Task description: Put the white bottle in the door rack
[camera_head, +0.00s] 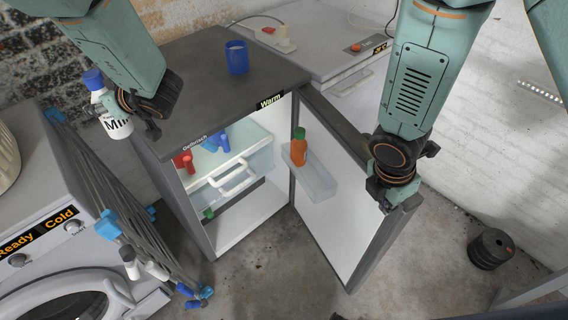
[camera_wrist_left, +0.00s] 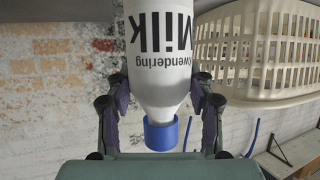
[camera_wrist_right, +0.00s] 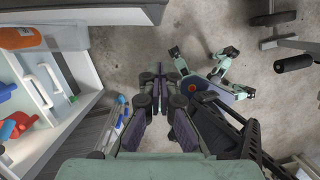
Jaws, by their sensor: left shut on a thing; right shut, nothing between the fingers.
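The white bottle (camera_head: 118,124), labelled Milk with a blue cap, is held upright by my left gripper (camera_head: 128,104), left of the fridge and above the drying rack. In the left wrist view the bottle (camera_wrist_left: 158,75) sits between both fingers, which close near its shoulder. The fridge door (camera_head: 350,215) stands open. Its door rack (camera_head: 318,183) holds an orange bottle (camera_head: 298,150) with a green cap at one end, with free room beside it. My right gripper (camera_head: 384,198) is shut and empty by the door's upper outer edge; its closed fingers show in the right wrist view (camera_wrist_right: 160,85).
A blue cup (camera_head: 237,58) stands on the fridge top (camera_head: 200,85). Inside the fridge is a drawer (camera_head: 232,180) with red and blue items above. A folding drying rack (camera_head: 125,205) and a washing machine (camera_head: 40,250) stand at left. A dark weight (camera_head: 491,249) lies on the floor at right.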

